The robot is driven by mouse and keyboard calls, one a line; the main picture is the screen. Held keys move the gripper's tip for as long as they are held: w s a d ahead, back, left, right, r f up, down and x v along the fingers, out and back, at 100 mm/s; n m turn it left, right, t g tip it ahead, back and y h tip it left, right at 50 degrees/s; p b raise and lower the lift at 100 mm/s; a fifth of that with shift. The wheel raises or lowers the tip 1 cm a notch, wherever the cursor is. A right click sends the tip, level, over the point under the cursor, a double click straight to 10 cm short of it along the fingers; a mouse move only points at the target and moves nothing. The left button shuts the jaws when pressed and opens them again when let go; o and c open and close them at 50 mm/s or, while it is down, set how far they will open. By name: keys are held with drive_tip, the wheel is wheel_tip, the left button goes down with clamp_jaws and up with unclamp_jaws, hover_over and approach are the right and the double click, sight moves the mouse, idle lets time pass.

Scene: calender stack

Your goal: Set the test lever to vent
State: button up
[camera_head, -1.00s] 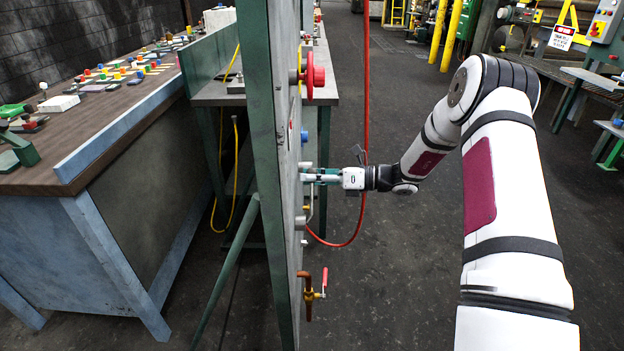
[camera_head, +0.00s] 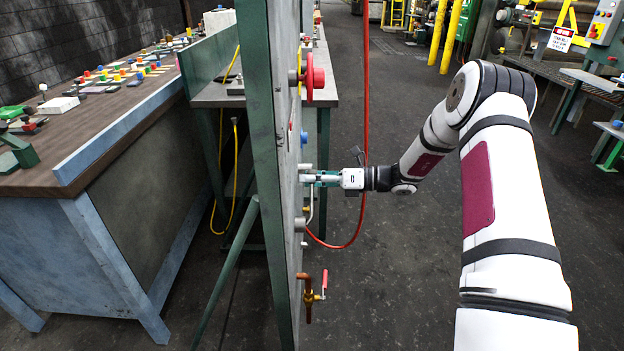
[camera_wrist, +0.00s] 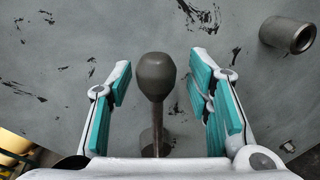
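The test lever (camera_wrist: 155,80) shows in the wrist view as a dark rod with a rounded knob, standing out from the grey panel (camera_wrist: 100,25). My gripper (camera_wrist: 162,85) is open, with its teal finger pads on either side of the knob. A gap shows between the knob and each pad. In the head view my gripper (camera_head: 318,179) is at the face of the panel, seen edge-on. The lever's markings, including vent, are not visible in either view.
A metal tube end (camera_wrist: 288,35) sticks out of the panel at upper right. On the panel are a red knob (camera_head: 315,77) above and a brass valve with a red handle (camera_head: 315,290) below. A red hose (camera_head: 366,120) hangs beside my wrist.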

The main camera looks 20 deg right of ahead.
drive_tip(key=v, duration=1.2)
idle(0.3)
drive_tip(key=s+a+r+n+g+h, duration=0.3)
drive_tip(key=s+a+r+n+g, duration=0.1)
drive_tip(key=s+a+r+n, duration=0.5)
drive_tip(key=s+a+r+n+g+h, duration=0.35)
drive_tip(key=s+a+r+n, duration=0.3)
drive_tip(key=s, duration=0.35)
drive_tip(key=s+d+n+t+h, duration=0.1)
drive_tip(key=s+d+n+h, duration=0.2)
drive_tip(key=s+n+h, duration=1.1)
drive_tip(key=s+r+t+y+p, duration=0.1)
drive_tip(key=s+r+y+p, duration=0.1)
drive_tip(key=s+r+p, duration=0.2)
drive_tip(key=s+r+n+t+y+p, duration=0.1)
drive_tip(key=s+r+p, duration=0.4)
drive_tip(key=r+p, duration=0.5)
wheel_tip(320, 180, up, 2)
drive_tip(key=t+y, duration=0.1)
drive_tip(key=y, duration=0.1)
drive_tip(key=shift+s+r+y, duration=0.2)
drive_tip(key=shift+s+y, duration=0.15)
